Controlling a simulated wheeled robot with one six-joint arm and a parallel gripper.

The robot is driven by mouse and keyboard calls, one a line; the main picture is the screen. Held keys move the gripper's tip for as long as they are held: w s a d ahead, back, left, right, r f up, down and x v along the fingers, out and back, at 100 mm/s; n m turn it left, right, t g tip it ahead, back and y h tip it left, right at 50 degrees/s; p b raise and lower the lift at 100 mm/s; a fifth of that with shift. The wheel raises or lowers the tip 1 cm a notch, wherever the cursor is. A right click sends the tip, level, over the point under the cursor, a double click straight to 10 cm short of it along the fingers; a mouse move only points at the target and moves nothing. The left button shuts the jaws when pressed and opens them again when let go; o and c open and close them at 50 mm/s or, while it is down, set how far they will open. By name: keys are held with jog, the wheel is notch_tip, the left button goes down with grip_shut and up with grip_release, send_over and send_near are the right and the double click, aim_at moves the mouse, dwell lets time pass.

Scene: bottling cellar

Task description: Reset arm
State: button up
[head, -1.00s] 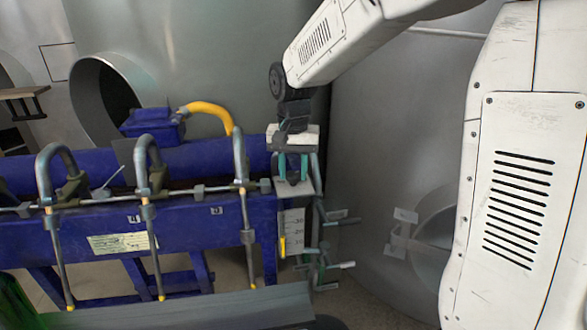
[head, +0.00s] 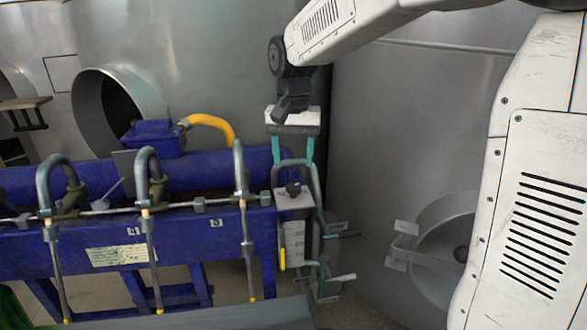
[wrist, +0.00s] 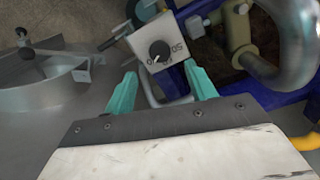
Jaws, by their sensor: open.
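My gripper (head: 293,150) hangs down from my arm in the head view, at the right end of the blue filling machine (head: 120,232). Its two green fingers are apart with nothing between them. Below the fingertips is a white control box with a black knob (head: 293,189). In the wrist view, my gripper (wrist: 160,80) shows both green fingertips spread. The knob (wrist: 160,51) lies beyond them, apart from the fingers.
Bent metal filling spouts (head: 148,185) stand along the machine's front. A yellow hose (head: 212,123) curves behind it. Large grey tanks (head: 390,130) stand behind and to the right. Valve handles (head: 342,278) stick out below the box. Part of a green object (head: 12,305) shows at lower left.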

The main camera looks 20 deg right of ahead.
jog(key=shift+r, duration=0.4)
jog(key=s+d+f+n, duration=0.1)
jog(key=s+n, duration=0.1)
jog(key=s, duration=1.2)
jog(key=s+d+f+n+t, duration=0.1)
jog(key=s+d+n, duration=0.1)
jog(key=s, duration=1.3)
jog(key=shift+s+f+n, duration=0.15)
jog(key=shift+s+n, duration=0.05)
jog(key=shift+n, duration=0.4)
jog(key=shift+d, duration=0.1)
